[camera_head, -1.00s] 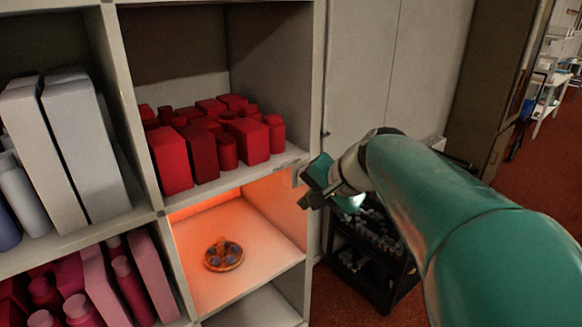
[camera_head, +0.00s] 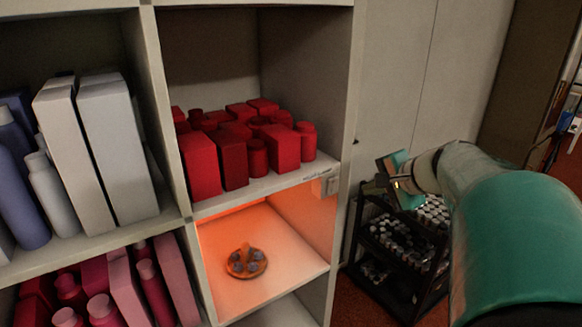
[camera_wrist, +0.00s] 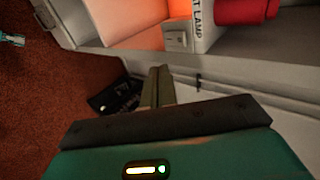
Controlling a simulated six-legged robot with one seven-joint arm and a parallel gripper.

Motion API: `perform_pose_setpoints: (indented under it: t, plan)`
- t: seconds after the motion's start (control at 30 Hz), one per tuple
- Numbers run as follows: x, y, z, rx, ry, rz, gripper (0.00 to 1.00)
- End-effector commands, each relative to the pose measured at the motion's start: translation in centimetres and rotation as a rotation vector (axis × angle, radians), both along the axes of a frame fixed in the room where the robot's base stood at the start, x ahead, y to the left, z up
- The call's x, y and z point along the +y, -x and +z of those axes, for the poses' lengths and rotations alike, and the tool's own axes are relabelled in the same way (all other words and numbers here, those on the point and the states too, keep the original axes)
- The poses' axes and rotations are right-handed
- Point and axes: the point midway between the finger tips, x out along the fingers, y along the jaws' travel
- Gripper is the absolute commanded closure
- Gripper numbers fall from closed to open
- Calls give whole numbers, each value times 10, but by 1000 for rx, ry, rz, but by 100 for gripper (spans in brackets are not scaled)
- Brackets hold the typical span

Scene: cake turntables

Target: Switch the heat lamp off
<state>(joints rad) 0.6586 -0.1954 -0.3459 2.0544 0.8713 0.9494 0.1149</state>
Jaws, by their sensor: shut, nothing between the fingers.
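The heat lamp's compartment (camera_head: 290,252) glows orange, so the lamp is lit; the lamp itself is hidden under the shelf above. A small pale switch box (camera_head: 325,187) is on the compartment's right wall, just below the shelf edge. In the wrist view the switch box (camera_wrist: 177,40) shows beside a label (camera_wrist: 203,22) ending in "T LAMP". My gripper (camera_head: 378,186) is to the right of the switch, outside the cabinet and apart from it. In the wrist view my gripper (camera_wrist: 160,72) has its fingers together and holds nothing.
A small round turntable (camera_head: 246,273) bearing several small items stands in the lit compartment. Red boxes and jars (camera_head: 283,146) fill the shelf above. A black rack (camera_head: 400,280) of small bottles stands on the floor at the right, behind my gripper.

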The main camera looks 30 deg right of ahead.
Motion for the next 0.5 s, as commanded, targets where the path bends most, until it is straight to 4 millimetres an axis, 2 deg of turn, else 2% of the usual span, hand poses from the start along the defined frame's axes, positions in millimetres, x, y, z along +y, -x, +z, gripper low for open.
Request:
perform_pose_setpoints:
  t: [0.33,0.5]
  plan:
    - [2,-56,-46,4,-3,0,100]
    - [2,-82,-39,1,2,1,100]
